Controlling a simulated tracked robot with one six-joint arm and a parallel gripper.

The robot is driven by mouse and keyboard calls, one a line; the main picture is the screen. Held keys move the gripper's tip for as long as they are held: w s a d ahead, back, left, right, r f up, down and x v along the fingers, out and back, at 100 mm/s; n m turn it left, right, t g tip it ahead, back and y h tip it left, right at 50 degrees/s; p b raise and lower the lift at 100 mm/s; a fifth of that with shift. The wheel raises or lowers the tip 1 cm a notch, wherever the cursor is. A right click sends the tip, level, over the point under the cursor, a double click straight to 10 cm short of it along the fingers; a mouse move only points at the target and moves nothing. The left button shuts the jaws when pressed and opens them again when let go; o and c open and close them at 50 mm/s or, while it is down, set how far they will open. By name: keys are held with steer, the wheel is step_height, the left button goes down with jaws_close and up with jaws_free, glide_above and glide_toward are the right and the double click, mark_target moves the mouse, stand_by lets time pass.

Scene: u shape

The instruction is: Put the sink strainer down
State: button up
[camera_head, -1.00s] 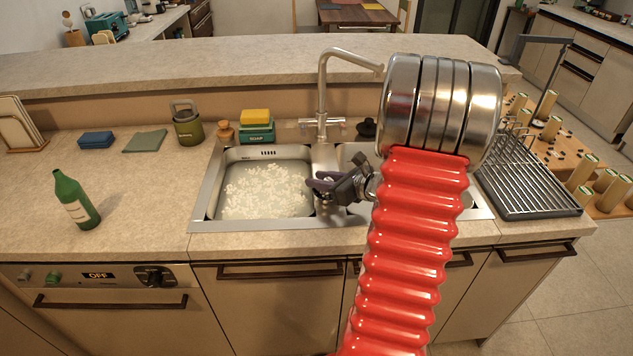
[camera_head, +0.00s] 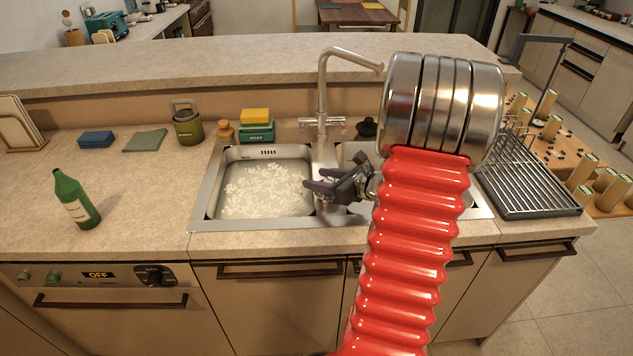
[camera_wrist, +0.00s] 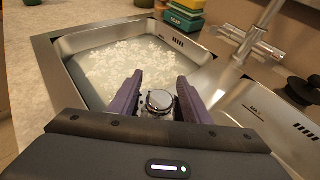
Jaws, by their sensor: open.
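My gripper (camera_head: 322,186) is low over the divider side of the left sink basin, with its dark purple fingers apart. In the wrist view, my gripper (camera_wrist: 160,97) points toward the left basin. A small round metal piece (camera_wrist: 160,101), which looks like the sink strainer, shows between the spread fingers. I cannot tell what it rests on; its underside is hidden. In the head view I cannot make it out. The left basin (camera_head: 212,205) holds cloudy water with white foam. The right basin (camera_wrist: 235,110) is partly hidden by my arm in the head view.
The faucet (camera_head: 322,100) rises behind the divider. A black knobbed object (camera_head: 366,128) stands right of it. A sponge on a soap box (camera_head: 256,132) sits behind the left basin. A green bottle (camera_head: 76,200) stands left; a drying rack (camera_head: 530,190) stands right.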

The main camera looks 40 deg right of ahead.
steer(key=v, duration=1.1)
steer(key=shift+s+r, duration=0.15)
steer(key=shift+s, duration=0.2)
steer(key=w+a+r+n+g+y, duration=0.25)
steer(key=a+n, duration=0.45)
steer(key=a, duration=0.4)
steer(key=w+a+r+n+g+y, duration=0.1)
steer(key=a+n+g+y, duration=0.15)
steer(key=a+n, duration=0.65)
steer(key=s+a+r+n+g+h, duration=0.1)
steer(key=s+a+r+n+h, duration=0.1)
steer(key=s+a+n, duration=0.3)
steer(key=s+a+r+n+g+h, duration=0.1)
steer(key=s+a+r+n+h, duration=0.2)
steer(key=a+n, duration=0.8)
steer(key=s+n+h, duration=0.1)
steer(key=s+n, duration=0.1)
steer(key=n, duration=0.1)
steer(key=shift+a+r+g, duration=0.2)
steer(key=shift+a+g, duration=0.2)
